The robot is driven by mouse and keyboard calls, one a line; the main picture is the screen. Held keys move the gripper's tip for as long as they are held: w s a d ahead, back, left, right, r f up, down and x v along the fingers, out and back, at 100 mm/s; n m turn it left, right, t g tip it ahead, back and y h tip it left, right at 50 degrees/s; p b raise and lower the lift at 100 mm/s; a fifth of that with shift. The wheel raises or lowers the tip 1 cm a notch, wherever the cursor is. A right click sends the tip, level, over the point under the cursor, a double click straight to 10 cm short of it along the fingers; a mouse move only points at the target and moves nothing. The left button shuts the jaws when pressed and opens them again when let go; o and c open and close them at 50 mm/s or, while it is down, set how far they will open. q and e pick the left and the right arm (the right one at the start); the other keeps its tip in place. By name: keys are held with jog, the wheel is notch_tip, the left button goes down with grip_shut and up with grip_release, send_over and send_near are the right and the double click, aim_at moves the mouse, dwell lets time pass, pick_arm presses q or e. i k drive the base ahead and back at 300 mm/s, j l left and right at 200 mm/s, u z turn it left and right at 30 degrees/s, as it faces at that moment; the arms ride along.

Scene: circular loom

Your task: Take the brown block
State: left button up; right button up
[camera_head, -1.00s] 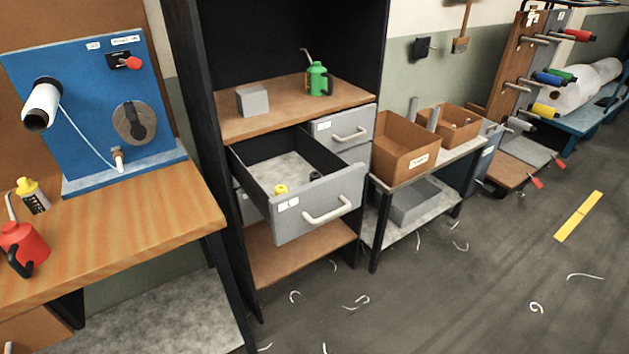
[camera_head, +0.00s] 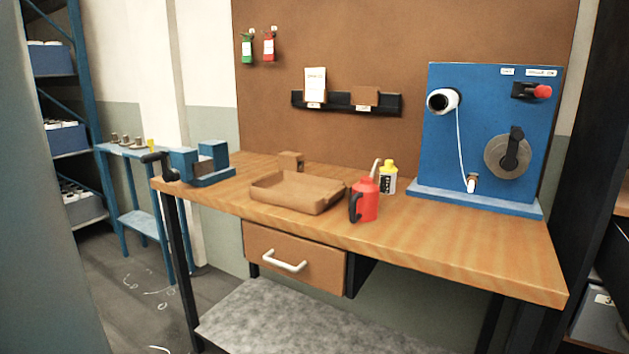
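A small brown block (camera_head: 290,161) stands on the wooden workbench (camera_head: 470,255), behind a shallow brown tray (camera_head: 318,205). The tray's back wall is close in front of the block; I cannot tell whether they touch. Another brown block-like piece (camera_head: 365,96) sits in the black rack on the brown back board. Neither of my grippers shows in the head view.
A blue vise (camera_head: 205,166) sits at the bench's left end. A red oil can (camera_head: 365,200), a yellow-topped bottle (camera_head: 388,178) and a blue winder panel (camera_head: 480,135) stand on the right. A drawer (camera_head: 290,262) hangs below. The bench's front right is clear.

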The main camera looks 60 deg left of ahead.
aim_at(288, 160)
jog(key=u, duration=2)
